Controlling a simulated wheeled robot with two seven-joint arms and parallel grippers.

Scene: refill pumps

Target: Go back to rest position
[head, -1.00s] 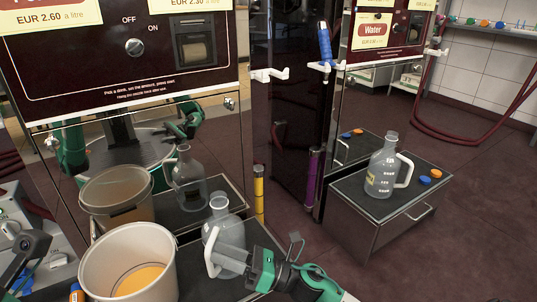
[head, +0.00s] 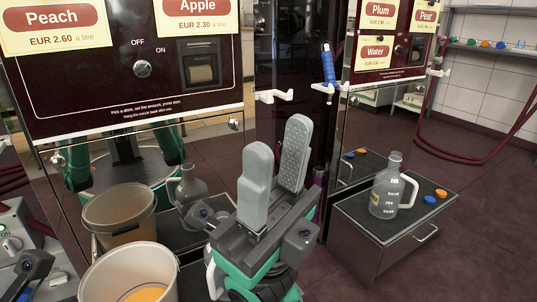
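My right gripper (head: 277,150) is in the middle of the head view, raised, with its two grey fingers pointing up and spread apart. Nothing is between them. Its body and arm hide most of the near jug, whose white handle (head: 214,278) shows just left of the arm.
A white bucket (head: 98,283) with orange liquid stands at the lower left, before a mirror-like panel. A clear jug (head: 386,190) and orange and blue caps (head: 430,200) rest on a low cabinet (head: 350,214) at right. A blue nozzle (head: 328,66) hangs behind. Floor at right is clear.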

